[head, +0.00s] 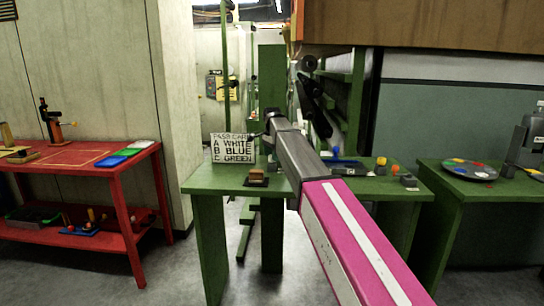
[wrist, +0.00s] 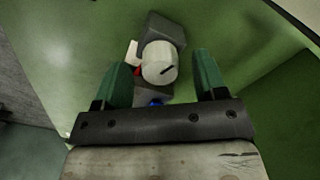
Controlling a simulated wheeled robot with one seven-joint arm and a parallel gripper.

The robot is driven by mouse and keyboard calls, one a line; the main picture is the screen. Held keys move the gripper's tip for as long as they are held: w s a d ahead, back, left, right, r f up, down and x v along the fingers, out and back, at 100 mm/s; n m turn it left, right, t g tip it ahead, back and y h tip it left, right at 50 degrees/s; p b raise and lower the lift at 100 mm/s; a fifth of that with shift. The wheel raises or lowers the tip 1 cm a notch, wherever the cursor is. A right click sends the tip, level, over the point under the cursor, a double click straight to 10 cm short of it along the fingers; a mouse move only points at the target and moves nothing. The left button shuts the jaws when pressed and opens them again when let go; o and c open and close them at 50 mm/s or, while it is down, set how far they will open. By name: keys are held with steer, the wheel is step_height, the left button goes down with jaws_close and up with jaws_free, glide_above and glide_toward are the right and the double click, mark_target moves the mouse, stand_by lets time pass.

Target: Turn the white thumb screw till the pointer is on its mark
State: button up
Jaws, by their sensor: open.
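The white thumb screw (wrist: 160,62) is a round white knob with a dark line on its face. In the wrist view it sits on a grey block (wrist: 166,28) over a green surface. A small white tab and a red mark (wrist: 137,71) lie at its left edge; I cannot tell whether the pointer is on its mark. My gripper (wrist: 165,60) is open, its two green fingers to the left and right of the knob with a gap on each side. A blue piece (wrist: 155,102) shows below the knob. In the head view my arm hides the screw.
A green bench (head: 228,180) carries a lettered card (head: 232,148), a small brown block (head: 258,179) and orange-topped pieces (head: 381,162). A red bench (head: 80,158) stands left. At right, a green table (head: 450,195) holds a round plate (head: 470,169). Floor shows between the benches.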

steer(key=shift+f, duration=0.15)
steer(key=c, duration=0.9)
